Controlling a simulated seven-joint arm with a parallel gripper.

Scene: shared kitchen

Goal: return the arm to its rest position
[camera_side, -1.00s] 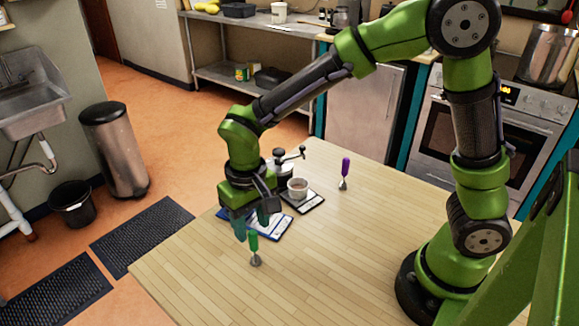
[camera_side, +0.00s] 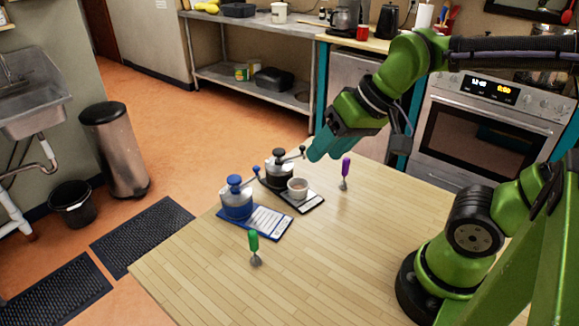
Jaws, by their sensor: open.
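My gripper (camera_side: 320,148) is raised above the far part of the wooden table (camera_side: 330,255), with its teal fingers pointing down and to the left. It is open, and nothing shows between the fingers. A blue-topped grinder (camera_side: 237,200) stands on a blue-edged card or board. A black-topped grinder (camera_side: 279,170) and a small cup (camera_side: 298,188) stand on a dark board behind it. The gripper is apart from all of these.
An oven (camera_side: 480,130) and a counter are behind. The table's middle is clear.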

